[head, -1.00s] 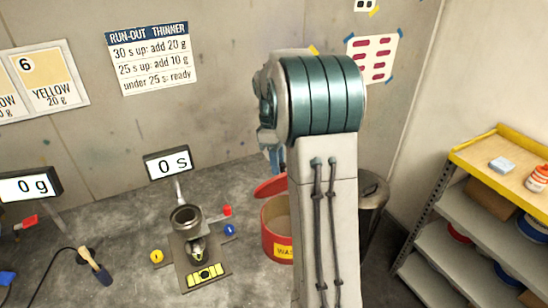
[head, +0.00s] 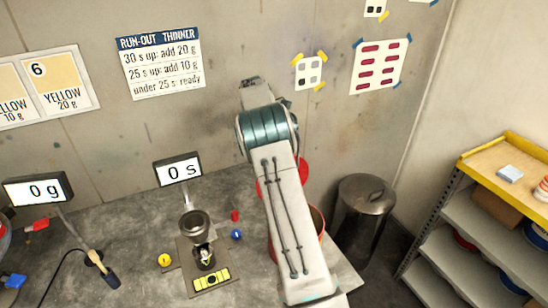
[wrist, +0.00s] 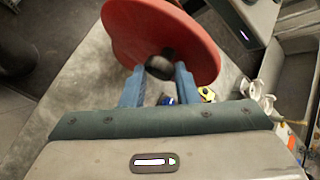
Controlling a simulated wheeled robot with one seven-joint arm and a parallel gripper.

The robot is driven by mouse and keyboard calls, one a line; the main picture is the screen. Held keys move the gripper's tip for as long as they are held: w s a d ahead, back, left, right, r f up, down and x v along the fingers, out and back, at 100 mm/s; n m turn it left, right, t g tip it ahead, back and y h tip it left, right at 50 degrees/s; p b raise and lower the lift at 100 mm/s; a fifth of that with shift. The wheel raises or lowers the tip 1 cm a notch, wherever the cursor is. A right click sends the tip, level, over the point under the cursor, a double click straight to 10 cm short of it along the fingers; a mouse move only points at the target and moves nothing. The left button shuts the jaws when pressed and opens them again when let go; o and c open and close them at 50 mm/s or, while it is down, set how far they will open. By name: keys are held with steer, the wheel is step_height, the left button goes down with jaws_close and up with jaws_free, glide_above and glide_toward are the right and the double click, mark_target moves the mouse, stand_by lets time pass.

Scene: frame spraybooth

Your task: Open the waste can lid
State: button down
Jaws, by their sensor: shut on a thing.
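The waste can (head: 319,221) is red and stands on the bench, mostly hidden behind my arm in the head view. Part of its open mouth shows to the right of the arm. Its red lid (head: 303,168) is raised, with only edges showing around the arm. In the wrist view the round red lid (wrist: 200,35) fills the top middle, tilted. My gripper (wrist: 158,74) has its two blue fingers shut on the lid's dark knob (wrist: 160,66). The gripper is hidden behind my arm in the head view.
A viscosity cup stand (head: 205,255) and timer display (head: 178,169) are left of the can. A grey metal bin (head: 367,205) stands to the right, before a shelf unit (head: 455,225). The concrete wall is behind.

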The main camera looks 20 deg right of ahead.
steer(key=shift+d+f, duration=0.25)
steer(key=shift+f, duration=0.35)
steer(key=c, duration=1.2)
jaws_free()
steer(key=shift+d, duration=0.1)
steer(key=shift+c, duration=0.2)
steer(key=shift+o, duration=0.7)
steer(key=shift+w+d+f, duration=0.1)
steer(key=shift+d, duration=0.15)
steer(key=shift+a, duration=0.25)
steer(key=shift+a, duration=0.1)
